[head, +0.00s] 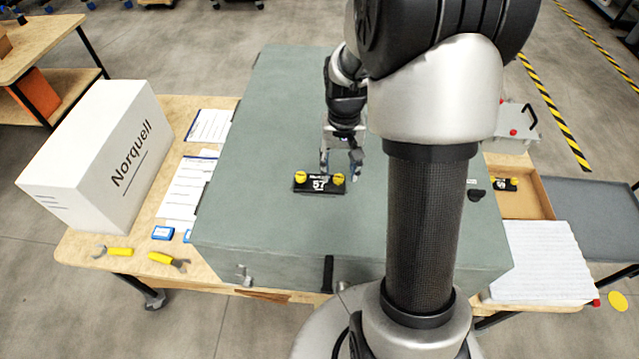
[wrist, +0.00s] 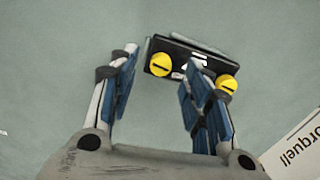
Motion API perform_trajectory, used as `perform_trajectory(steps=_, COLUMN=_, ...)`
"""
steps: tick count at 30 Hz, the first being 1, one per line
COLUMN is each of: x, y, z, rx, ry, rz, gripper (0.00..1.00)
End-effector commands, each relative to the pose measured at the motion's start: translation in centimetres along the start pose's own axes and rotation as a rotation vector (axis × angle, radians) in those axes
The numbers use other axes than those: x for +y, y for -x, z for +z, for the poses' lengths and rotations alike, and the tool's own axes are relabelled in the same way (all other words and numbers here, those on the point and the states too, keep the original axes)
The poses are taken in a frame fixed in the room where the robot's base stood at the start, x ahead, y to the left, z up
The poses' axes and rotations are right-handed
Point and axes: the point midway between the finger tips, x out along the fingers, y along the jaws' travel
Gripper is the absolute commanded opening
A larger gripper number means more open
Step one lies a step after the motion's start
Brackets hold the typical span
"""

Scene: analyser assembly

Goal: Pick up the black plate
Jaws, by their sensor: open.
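The black plate (head: 319,186) lies on the grey-green top of the large case, with a yellow slotted knob at each end and white lettering on its face. It also shows in the wrist view (wrist: 187,57), at the top. My gripper (head: 341,174) is open and empty, just behind the plate's right end in the head view. In the wrist view my gripper (wrist: 160,68) has its blue-padded fingers apart. One finger is left of the plate, and the other overlaps its right part in the picture. I cannot tell whether a finger touches the plate.
The case (head: 265,130) has free room around the plate. A white Norquell box (head: 115,145), papers (head: 185,188) and yellow-handled tools (head: 120,252) are on the wooden table at left. A wooden tray (head: 520,205) with another black plate (head: 500,184) and a white ribbed panel (head: 540,262) are at right.

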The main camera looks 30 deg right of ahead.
Motion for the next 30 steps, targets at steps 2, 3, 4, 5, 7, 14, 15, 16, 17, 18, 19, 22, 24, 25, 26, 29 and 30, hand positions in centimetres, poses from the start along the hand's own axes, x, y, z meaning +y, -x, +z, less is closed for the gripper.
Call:
perform_trajectory(steps=2, x=-0.1, y=-1.3, z=0.0, rx=-0.003, ry=0.000, rz=0.000, gripper=0.45)
perform_trajectory(steps=3, x=-0.1, y=-1.8, z=0.0, rx=-0.003, ry=0.000, rz=0.000, gripper=0.45)
perform_trajectory(steps=4, x=-0.1, y=-2.1, z=0.0, rx=-0.003, ry=0.000, rz=0.000, gripper=0.45)
perform_trajectory(steps=5, x=-0.1, y=-2.3, z=0.0, rx=-0.002, ry=0.000, rz=0.000, gripper=0.45)
perform_trajectory(steps=7, x=-0.1, y=-2.5, z=-0.1, rx=0.000, ry=0.001, rz=0.000, gripper=0.45)
perform_trajectory(steps=14, x=-0.1, y=-2.5, z=-0.1, rx=0.001, ry=0.001, rz=0.000, gripper=0.43)
perform_trajectory(steps=15, x=-0.1, y=-2.5, z=-0.1, rx=0.001, ry=0.001, rz=0.000, gripper=0.41)
perform_trajectory(steps=16, x=-0.1, y=-2.5, z=-0.1, rx=0.001, ry=0.001, rz=0.000, gripper=0.39)
perform_trajectory(steps=17, x=-0.1, y=-2.5, z=-0.1, rx=0.001, ry=0.001, rz=0.000, gripper=0.36)
perform_trajectory(steps=18, x=-0.1, y=-2.5, z=-0.1, rx=0.001, ry=0.001, rz=0.000, gripper=0.34)
perform_trajectory(steps=19, x=-0.1, y=-2.5, z=-0.1, rx=0.001, ry=0.001, rz=0.000, gripper=0.32)
perform_trajectory(steps=22, x=-0.1, y=-2.5, z=-0.1, rx=0.001, ry=0.001, rz=0.000, gripper=0.25)
perform_trajectory(steps=24, x=-0.1, y=-2.5, z=-0.1, rx=0.001, ry=0.001, rz=0.000, gripper=0.20)
perform_trajectory(steps=25, x=-0.1, y=-2.5, z=-0.1, rx=0.001, ry=0.001, rz=0.000, gripper=0.18)
perform_trajectory(steps=26, x=-0.1, y=-2.5, z=-0.1, rx=0.001, ry=0.001, rz=0.000, gripper=0.17)
perform_trajectory(steps=29, x=-0.1, y=-2.5, z=-0.1, rx=0.001, ry=0.001, rz=0.000, gripper=0.10)
perform_trajectory(steps=30, x=-0.1, y=-2.5, z=-0.1, rx=0.001, ry=0.001, rz=0.000, gripper=0.07)
